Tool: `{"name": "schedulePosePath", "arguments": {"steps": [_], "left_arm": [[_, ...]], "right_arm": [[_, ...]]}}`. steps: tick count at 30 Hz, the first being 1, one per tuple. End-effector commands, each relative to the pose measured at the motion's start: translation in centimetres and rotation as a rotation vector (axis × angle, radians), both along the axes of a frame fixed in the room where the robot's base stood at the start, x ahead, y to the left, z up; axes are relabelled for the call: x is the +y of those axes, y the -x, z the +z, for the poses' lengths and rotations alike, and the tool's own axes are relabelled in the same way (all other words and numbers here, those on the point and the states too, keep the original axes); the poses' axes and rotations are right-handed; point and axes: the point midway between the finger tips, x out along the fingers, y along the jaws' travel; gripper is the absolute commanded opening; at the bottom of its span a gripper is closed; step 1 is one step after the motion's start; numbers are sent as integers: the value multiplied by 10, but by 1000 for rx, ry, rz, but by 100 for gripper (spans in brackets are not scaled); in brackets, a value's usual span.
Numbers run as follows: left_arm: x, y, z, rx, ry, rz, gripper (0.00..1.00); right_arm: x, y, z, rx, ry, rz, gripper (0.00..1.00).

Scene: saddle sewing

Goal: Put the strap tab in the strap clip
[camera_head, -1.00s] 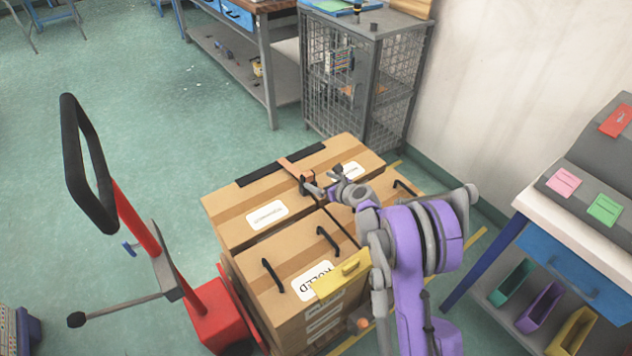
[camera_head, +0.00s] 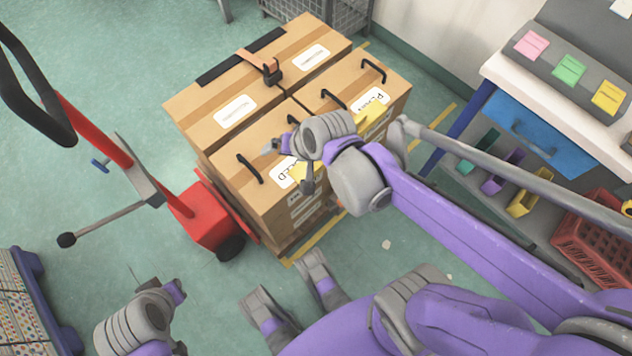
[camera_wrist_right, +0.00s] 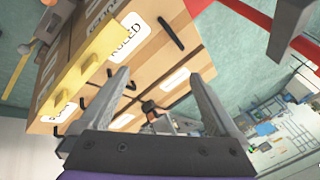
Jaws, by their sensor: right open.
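An orange strap (camera_head: 257,57) lies over the far edge of the cardboard boxes (camera_head: 222,92). A black strap clip (camera_head: 271,73) sits at its near end on the box top; the clip also shows small in the right wrist view (camera_wrist_right: 150,107). I cannot make out a separate strap tab.
The boxes carry black handles (camera_head: 250,169) and a yellow bar (camera_head: 371,111). A red pallet jack (camera_head: 200,217) stands at their left. A workbench (camera_head: 545,85) with coloured bins stands at right.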

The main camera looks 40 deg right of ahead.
Motion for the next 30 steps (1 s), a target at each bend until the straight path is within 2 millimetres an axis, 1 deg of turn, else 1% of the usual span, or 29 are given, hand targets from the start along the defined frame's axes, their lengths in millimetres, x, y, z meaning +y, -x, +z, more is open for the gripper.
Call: {"name": "schedulePosePath", "arguments": {"steps": [1, 3, 6, 9, 13, 20, 23, 26, 29, 30], "left_arm": [[0, 0, 0, 0, 0, 0, 0], [0, 0, 0, 0, 0, 0, 0], [0, 0, 0, 0, 0, 0, 0], [0, 0, 0, 0, 0, 0, 0], [0, 0, 0, 0, 0, 0, 0], [0, 0, 0, 0, 0, 0, 0], [0, 0, 5, -2, 0, 0, 0], [0, 1, 19, -7, 0, 0, 0], [0, 1, 45, -15, 0, 0, 0], [0, 1, 57, -20, 0, 0, 0]], "right_arm": [[3, 26, -3, 10, 84, 109, 97], [2, 54, -8, 26, 197, 255, 97], [-2, 83, -15, 46, 317, 414, 97], [-5, 100, -20, 59, 391, 512, 97], [-7, 107, -22, 67, 425, 559, 97], [-7, 107, -22, 66, 424, 560, 97], [-7, 107, -17, 64, 424, 558, 97], [-7, 108, -2, 59, 425, 557, 97], [-7, 108, 23, 50, 428, 554, 97], [-7, 108, 35, 47, 429, 553, 97]]}}
